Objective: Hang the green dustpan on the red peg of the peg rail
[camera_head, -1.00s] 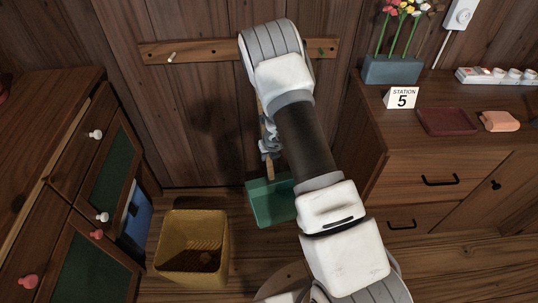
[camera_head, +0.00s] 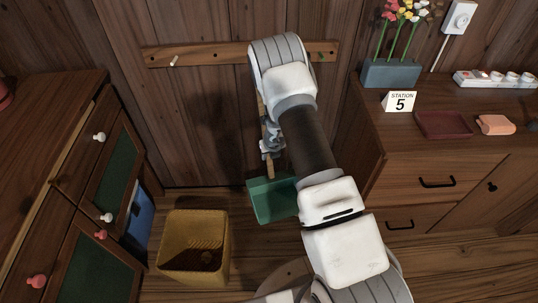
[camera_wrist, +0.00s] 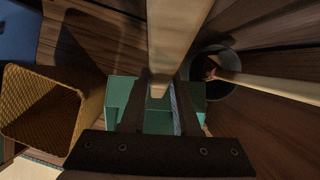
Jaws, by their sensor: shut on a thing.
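The green dustpan (camera_head: 272,201) hangs pan-down below my gripper (camera_head: 270,150), in front of the plank wall. My gripper is shut on its pale wooden handle, which also shows in the wrist view (camera_wrist: 174,40), with the green pan (camera_wrist: 120,92) beyond my fingers (camera_wrist: 160,100). The wooden peg rail (camera_head: 215,53) is on the wall, above and behind the dustpan. A pale peg (camera_head: 174,61) shows near its left end and a green peg (camera_head: 320,57) near its right. My arm covers the middle of the rail, and no red peg can be made out.
A yellow woven bin (camera_head: 193,247) stands on the floor, left of the dustpan. A left cabinet (camera_head: 75,180) and a right cabinet (camera_head: 440,170) flank the wall. The wrist view shows a grey round container (camera_wrist: 222,94) with a pale pole (camera_wrist: 280,88) crossing nearby.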

